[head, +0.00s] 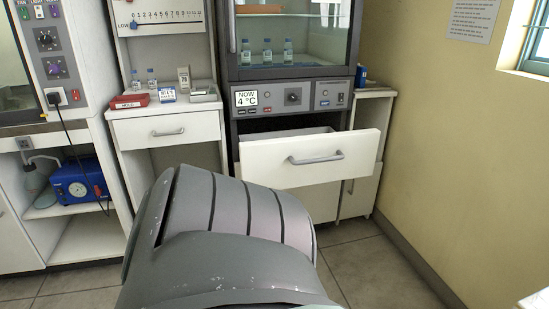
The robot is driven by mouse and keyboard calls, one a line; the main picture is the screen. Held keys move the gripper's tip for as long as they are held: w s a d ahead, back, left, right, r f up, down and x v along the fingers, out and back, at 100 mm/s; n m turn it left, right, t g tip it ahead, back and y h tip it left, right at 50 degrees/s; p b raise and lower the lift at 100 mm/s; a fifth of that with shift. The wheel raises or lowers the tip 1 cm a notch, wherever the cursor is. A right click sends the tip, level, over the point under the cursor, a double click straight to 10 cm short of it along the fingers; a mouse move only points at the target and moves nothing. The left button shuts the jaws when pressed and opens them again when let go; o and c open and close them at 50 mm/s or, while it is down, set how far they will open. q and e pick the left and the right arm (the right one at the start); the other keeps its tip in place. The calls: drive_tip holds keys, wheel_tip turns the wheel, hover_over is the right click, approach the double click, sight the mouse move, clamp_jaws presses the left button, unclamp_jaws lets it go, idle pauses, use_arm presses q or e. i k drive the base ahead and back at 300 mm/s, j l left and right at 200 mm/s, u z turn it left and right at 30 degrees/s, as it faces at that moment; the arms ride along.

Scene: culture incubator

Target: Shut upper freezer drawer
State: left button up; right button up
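The upper freezer drawer (358,152) is pulled out below the control panel of the glass-fronted cabinet (290,40). Its white front with a grey bar handle (316,158) stands forward, and a strip of its open inside shows behind the front. A large grey rounded body, which looks like part of me, fills the lower middle and hides what lies below the drawer's left part. Neither of my grippers shows in the head view.
A white drawer unit (166,133) on the left holds a red tray (130,101) and small bottles. A shelf with a blue device (78,181) is further left. The yellow wall (455,140) bounds the right. Tiled floor (375,270) is clear at lower right.

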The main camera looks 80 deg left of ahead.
sight(291, 160)
drive_tip(key=j+u, duration=0.1)
drive_tip(key=u, duration=0.8)
drive_tip(key=j+u, duration=0.15)
drive_tip(key=u, duration=0.75)
drive_tip(key=i+j+u, duration=0.1)
drive_tip(key=u, duration=0.35)
